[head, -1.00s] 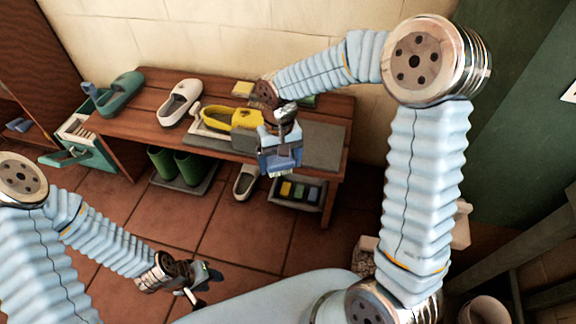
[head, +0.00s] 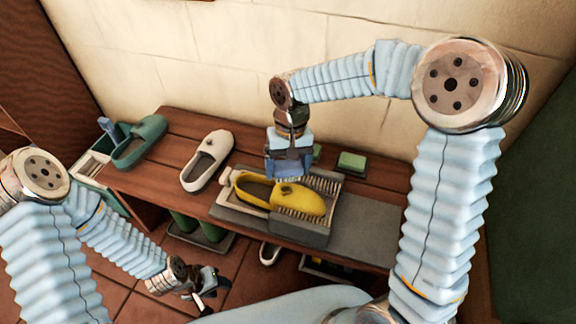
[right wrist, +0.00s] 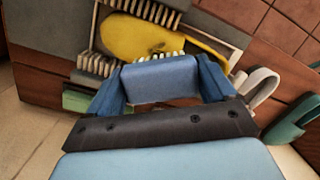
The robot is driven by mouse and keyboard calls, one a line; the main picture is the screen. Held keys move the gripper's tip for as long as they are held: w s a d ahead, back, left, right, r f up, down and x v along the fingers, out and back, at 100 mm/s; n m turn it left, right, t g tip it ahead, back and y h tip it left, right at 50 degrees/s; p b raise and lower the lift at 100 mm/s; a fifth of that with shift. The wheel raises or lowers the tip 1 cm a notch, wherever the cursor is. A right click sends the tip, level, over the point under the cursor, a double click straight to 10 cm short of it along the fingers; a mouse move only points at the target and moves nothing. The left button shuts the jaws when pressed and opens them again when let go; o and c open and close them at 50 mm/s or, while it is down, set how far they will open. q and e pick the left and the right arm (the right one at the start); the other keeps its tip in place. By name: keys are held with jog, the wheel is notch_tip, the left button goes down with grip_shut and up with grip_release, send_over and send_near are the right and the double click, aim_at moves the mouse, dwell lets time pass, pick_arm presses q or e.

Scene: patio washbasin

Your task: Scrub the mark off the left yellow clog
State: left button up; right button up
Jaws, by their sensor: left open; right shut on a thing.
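The yellow clog (head: 310,201) lies in a tray (head: 226,190) with pale bristle rows along its sides, on the wooden bench. A dark mark (head: 287,189) shows on top of the clog, and also in the right wrist view (right wrist: 158,46). My right gripper (head: 289,172) points down just behind the clog, shut on a blue block (right wrist: 160,80). The block is close to the clog's near side in the right wrist view; I cannot tell whether they touch. My left gripper (head: 212,288) is open and empty, low in front of the bench.
A white clog (head: 207,160) and a green clog (head: 139,141) stand left on the bench (head: 178,122). A green block (head: 351,162) lies behind right. A grey mat (head: 365,236) at right is clear. Green boots (head: 200,230) stand below. The wall is close behind.

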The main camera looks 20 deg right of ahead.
jog(key=shift+f, duration=0.2)
jog(key=shift+f+b, duration=1.8)
jog(key=shift+f, duration=0.4)
jog(key=shift+f+b, duration=0.5)
jog(key=shift+f, duration=0.2)
jog(key=shift+d, duration=0.1)
